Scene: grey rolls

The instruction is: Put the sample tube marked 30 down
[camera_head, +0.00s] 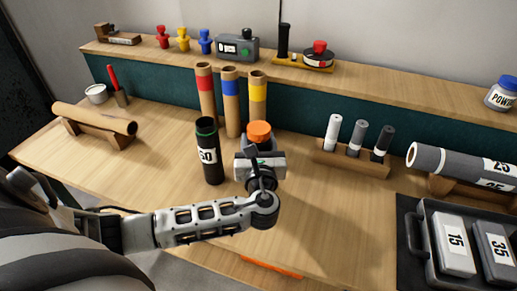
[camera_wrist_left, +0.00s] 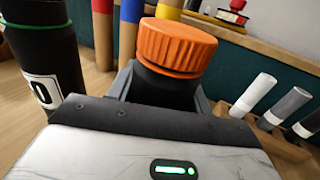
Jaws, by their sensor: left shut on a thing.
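My left gripper (camera_head: 261,150) is shut on a dark tube with a ridged orange cap (camera_head: 259,131), held upright over the wooden bench. The cap stands above the fingers in the left wrist view (camera_wrist_left: 176,46). The held tube's label and lower end are hidden by the gripper, so I cannot read its number or tell whether it touches the bench. A black tube with a green ring (camera_head: 208,152) stands just left of the gripper. Its white label ends in 0; the first digit is unclear. My right gripper is not in view.
Red, blue and yellow banded cardboard tubes (camera_head: 206,92) stand behind. A wooden rack (camera_head: 350,160) with several small tubes is to the right. A grey case (camera_head: 430,235) holds blocks marked 15 and 35. Bare bench (camera_head: 320,215) lies right of the gripper.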

